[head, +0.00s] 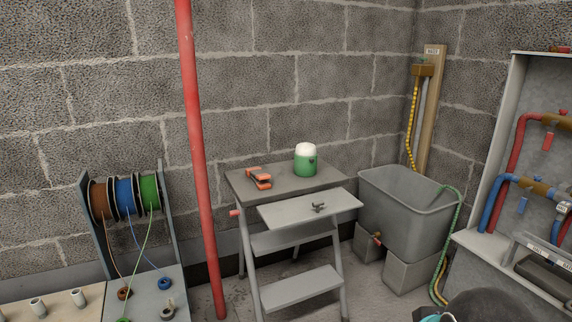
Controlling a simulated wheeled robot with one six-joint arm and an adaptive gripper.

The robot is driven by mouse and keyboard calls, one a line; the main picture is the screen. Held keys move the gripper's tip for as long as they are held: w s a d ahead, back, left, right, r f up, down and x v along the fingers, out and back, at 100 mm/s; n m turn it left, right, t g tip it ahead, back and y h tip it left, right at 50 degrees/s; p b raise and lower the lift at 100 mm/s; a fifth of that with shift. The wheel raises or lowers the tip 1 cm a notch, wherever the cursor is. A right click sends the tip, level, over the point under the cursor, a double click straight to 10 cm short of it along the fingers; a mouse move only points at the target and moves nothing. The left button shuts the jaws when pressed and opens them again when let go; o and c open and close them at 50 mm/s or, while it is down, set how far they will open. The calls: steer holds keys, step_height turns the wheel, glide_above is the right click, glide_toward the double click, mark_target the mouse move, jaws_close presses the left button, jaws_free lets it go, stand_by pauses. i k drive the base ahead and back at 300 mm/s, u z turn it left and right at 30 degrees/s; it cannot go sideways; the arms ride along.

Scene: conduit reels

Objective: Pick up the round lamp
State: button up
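The round lamp (306,160), with a green body and a white domed top, stands upright on the dark top of a grey step stand (290,187) in the head view. Nothing touches it, and its front is in full view. My gripper is not in view; only a dark rounded part with a bit of teal, which may be my arm, shows at the bottom right edge.
An orange and black item (258,178) lies left of the lamp. A small dark fitting (318,207) sits on the lower shelf. A red pole (200,160) rises left of the stand; a grey tub (405,205) stands right. Cable reels (125,197) are at left.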

mark_target(303, 167)
steer(key=u, duration=1.55)
steer(key=i, duration=1.15)
steer(key=z, duration=2.35)
